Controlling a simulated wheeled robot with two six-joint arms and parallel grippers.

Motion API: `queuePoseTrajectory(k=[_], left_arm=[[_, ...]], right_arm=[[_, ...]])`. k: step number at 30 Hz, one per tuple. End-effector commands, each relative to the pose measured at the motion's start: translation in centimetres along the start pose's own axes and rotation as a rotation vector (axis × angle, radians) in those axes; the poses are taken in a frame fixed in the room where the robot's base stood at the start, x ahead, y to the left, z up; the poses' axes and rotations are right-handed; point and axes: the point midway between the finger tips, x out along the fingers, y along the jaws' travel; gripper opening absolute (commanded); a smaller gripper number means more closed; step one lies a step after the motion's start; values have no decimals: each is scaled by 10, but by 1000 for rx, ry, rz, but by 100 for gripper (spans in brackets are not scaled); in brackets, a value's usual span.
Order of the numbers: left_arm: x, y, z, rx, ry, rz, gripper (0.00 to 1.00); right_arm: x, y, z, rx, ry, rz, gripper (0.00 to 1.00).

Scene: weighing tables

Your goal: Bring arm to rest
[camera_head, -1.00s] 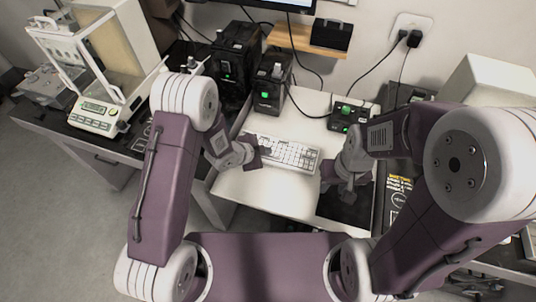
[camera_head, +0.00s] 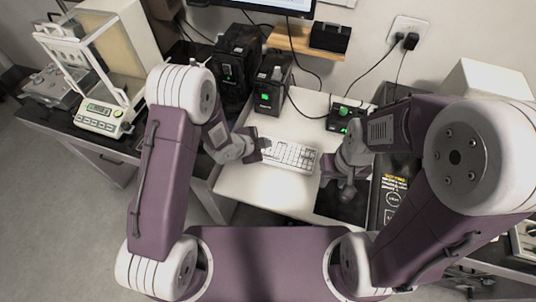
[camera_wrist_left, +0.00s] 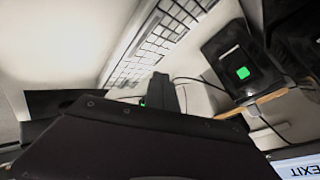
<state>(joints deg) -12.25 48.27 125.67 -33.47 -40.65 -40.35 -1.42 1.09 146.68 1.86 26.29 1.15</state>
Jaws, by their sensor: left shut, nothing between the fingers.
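My left gripper (camera_head: 262,148) is above the white table (camera_head: 250,186), close to the left end of the white keyboard (camera_head: 290,155). It is shut with nothing in it. In the left wrist view the dark gripper body fills the lower part, and the keyboard (camera_wrist_left: 160,40) shows beyond it. My right gripper (camera_head: 340,190) hangs at the right of the keyboard, above a dark area at the table's front; its fingers are too small and dark to tell open from shut.
A balance with a glass case (camera_head: 98,118) stands on the left table. Black devices with green screens (camera_head: 268,96) (camera_head: 344,128) stand behind the keyboard. A wooden shelf (camera_head: 290,40) holds a black box (camera_head: 330,37). A monitor (camera_head: 270,5) is at the back.

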Motion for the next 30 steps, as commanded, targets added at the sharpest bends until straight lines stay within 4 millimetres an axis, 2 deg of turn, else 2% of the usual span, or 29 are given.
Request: queuePoseTrajectory(k=[18, 20, 21, 23, 25, 27, 29, 30], left_arm=[[0, 0, 1, -1, -1, -1, 0], [-3, -8, 1, -3, 0, -18, 0], [-8, -20, -2, 0, 4, -43, 0], [-23, -48, -9, 9, 15, -102, 0], [-54, -88, -18, 3, 15, -198, 0], [-96, -117, -8, -72, -57, -274, 0], [-130, -123, 11, -207, -146, -302, 0], [-153, -119, 25, -326, -210, -311, 0]], right_arm=[[0, 0, 0, 0, 0, 0, 36], [0, 0, 0, 0, 0, 0, 36], [0, 0, 0, 0, 0, 0, 36], [0, 0, 0, 0, 0, 0, 36], [0, 0, 0, 0, 0, 0, 36], [0, 0, 0, 0, 0, 0, 36], [0, 0, 0, 0, 0, 0, 36], [0, 0, 0, 0, 0, 0, 36]])
